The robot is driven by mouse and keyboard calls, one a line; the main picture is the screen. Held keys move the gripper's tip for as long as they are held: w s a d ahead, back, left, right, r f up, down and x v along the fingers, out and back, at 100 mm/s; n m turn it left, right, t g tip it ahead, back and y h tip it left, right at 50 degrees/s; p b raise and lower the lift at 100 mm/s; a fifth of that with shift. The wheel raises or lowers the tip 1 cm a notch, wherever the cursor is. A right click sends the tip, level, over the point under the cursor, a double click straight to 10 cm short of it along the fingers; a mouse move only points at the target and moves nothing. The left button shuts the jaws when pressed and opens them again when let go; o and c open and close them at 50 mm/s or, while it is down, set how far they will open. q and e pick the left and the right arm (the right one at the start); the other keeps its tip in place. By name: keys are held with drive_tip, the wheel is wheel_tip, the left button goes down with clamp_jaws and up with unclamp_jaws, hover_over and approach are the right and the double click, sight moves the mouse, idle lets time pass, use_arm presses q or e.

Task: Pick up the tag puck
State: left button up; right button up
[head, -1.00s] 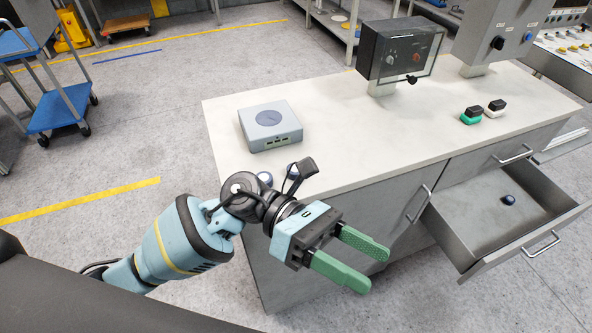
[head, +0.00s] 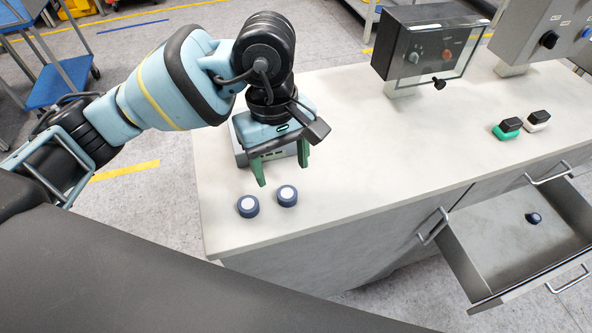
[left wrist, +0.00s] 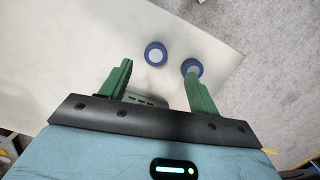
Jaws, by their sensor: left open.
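Two round dark-blue pucks with pale tops stand side by side on the counter, a left one (head: 248,206) and a right one (head: 287,195). A similar small puck (head: 534,218) lies in the open drawer. I cannot tell which is the tag puck. My left gripper (head: 283,174) is open and empty, pointing down just behind the counter pucks. In the left wrist view (left wrist: 158,70), one puck (left wrist: 155,54) shows in the gap between the green fingers, and the other (left wrist: 192,67) shows at the right fingertip. My right gripper is not in view.
A grey box (head: 240,147) stands behind my left gripper, partly hidden. A black control box with a clear cover (head: 430,50) stands at the back of the counter (head: 350,150). The drawer (head: 490,255) is open.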

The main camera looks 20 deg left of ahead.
sight(287, 193)
use_arm(q)
drive_tip(key=shift+w, duration=0.25)
drive_tip(key=shift+s+f, duration=0.3)
drive_tip(key=shift+s, duration=0.05)
drive_tip(key=shift+f, duration=0.85)
drive_tip(key=shift+d+f, duration=0.1)
drive_tip(key=shift+f, duration=0.1)
drive_tip(key=shift+w+f, duration=0.1)
drive_tip(key=shift+f, duration=0.2)
drive_tip(key=f, duration=0.4)
drive_tip(key=shift+w+d+f+p, duration=0.15)
drive_tip(key=shift+d+f+p, duration=0.05)
drive_tip(key=shift+p, duration=0.15)
drive_tip(key=shift+c, duration=0.6)
drive_tip(key=c, duration=1)
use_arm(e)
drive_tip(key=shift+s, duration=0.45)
